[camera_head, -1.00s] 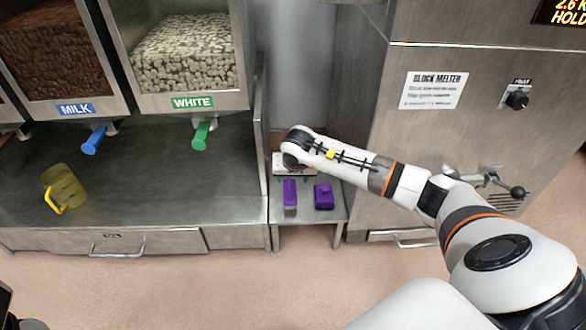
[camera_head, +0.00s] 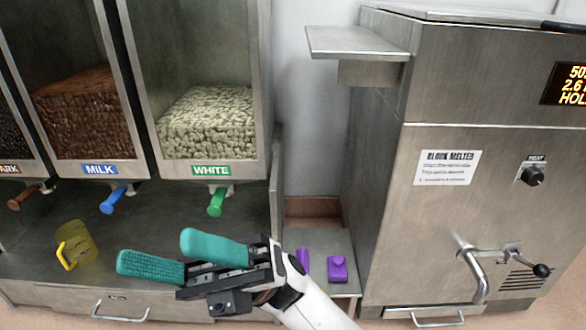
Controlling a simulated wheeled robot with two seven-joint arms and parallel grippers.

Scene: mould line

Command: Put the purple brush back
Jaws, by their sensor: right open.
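Two purple things lie on the small low metal shelf (camera_head: 322,242) between the dispensers and the melter. One is a narrow upright-looking purple piece (camera_head: 303,262), partly hidden behind my right arm. The other is a small purple block with a raised top (camera_head: 337,268). I cannot tell which of them is the brush, and no bristles show. My right gripper (camera_head: 152,253) has teal finger pads, spread apart with nothing between them. It is left of the shelf, in front of the dispenser counter. My left gripper is not in view.
A yellow jug (camera_head: 78,246) stands on the dispenser counter (camera_head: 150,208), just left of my right gripper. Above hang the MILK (camera_head: 115,200) and WHITE (camera_head: 216,203) dispenser levers. The block melter (camera_head: 420,230) with its tap (camera_head: 474,272) stands right of the shelf.

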